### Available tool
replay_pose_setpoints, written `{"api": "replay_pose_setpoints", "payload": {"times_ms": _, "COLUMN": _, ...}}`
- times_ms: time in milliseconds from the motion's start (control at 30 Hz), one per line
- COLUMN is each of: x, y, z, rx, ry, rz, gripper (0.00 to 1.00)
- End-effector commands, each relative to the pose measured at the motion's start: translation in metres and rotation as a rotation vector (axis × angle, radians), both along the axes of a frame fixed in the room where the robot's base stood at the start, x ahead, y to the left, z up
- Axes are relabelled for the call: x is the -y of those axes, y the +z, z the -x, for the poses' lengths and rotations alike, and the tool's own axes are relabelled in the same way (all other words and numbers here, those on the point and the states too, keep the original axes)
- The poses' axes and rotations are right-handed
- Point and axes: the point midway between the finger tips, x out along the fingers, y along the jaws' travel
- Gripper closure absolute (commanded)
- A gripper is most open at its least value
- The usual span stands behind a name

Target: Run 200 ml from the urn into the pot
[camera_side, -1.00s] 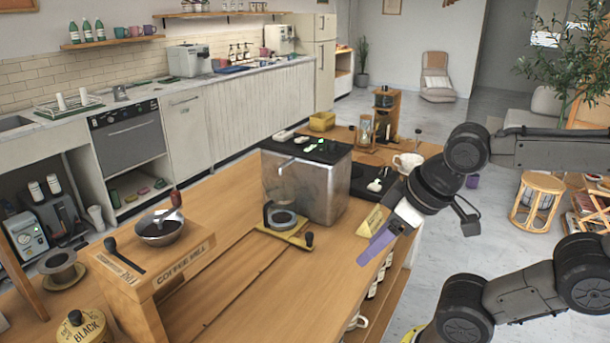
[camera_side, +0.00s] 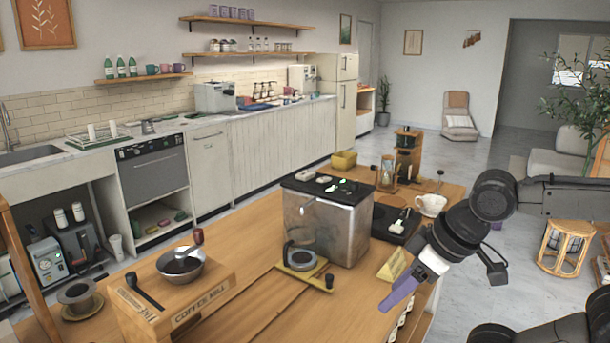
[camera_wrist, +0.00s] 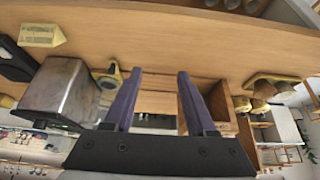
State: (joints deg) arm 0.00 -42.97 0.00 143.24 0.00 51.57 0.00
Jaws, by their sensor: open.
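The urn (camera_side: 325,228) is a metal box with a black top, a small spout and green-lit controls. It stands on the wooden counter in the side view and also shows in the wrist view (camera_wrist: 62,88). A round grey vessel (camera_side: 300,258) with a black-knobbed handle sits on a yellow base in front of it; this looks like the pot. I cannot see whether it holds water. My gripper (camera_side: 392,300), with purple fingers, is open and empty, right of the urn near the counter's front edge. In the wrist view my gripper (camera_wrist: 156,73) points over bare wood.
A yellow wedge-shaped sign (camera_side: 393,265) stands between the urn and my gripper. A coffee mill (camera_side: 178,295) is at the front left. A white jug (camera_side: 432,204) and a wooden stand (camera_side: 407,155) are behind. Bare counter (camera_side: 345,290) lies in front of the urn.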

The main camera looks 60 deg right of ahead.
Motion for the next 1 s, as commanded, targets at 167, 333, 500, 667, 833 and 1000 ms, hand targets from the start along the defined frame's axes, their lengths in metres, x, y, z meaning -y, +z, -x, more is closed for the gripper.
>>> {"api": "replay_pose_setpoints", "payload": {"times_ms": 167, "x": 0.0, "y": 0.0, "z": 0.0, "rx": 0.0, "ry": 0.0, "rz": 0.0, "gripper": 0.44}}
{"api": "replay_pose_setpoints", "payload": {"times_ms": 333, "x": 0.0, "y": 0.0, "z": 0.0, "rx": 0.0, "ry": 0.0, "rz": 0.0, "gripper": 0.63}}
{"api": "replay_pose_setpoints", "payload": {"times_ms": 500, "x": 0.0, "y": 0.0, "z": 0.0, "rx": 0.0, "ry": 0.0, "rz": 0.0, "gripper": 0.94}}
{"api": "replay_pose_setpoints", "payload": {"times_ms": 667, "x": 0.0, "y": 0.0, "z": 0.0, "rx": 0.0, "ry": 0.0, "rz": 0.0, "gripper": 1.0}}
{"api": "replay_pose_setpoints", "payload": {"times_ms": 833, "x": 0.0, "y": 0.0, "z": 0.0, "rx": 0.0, "ry": 0.0, "rz": 0.0, "gripper": 1.0}}
{"api": "replay_pose_setpoints", "payload": {"times_ms": 1000, "x": 0.0, "y": 0.0, "z": 0.0, "rx": 0.0, "ry": 0.0, "rz": 0.0, "gripper": 1.0}}
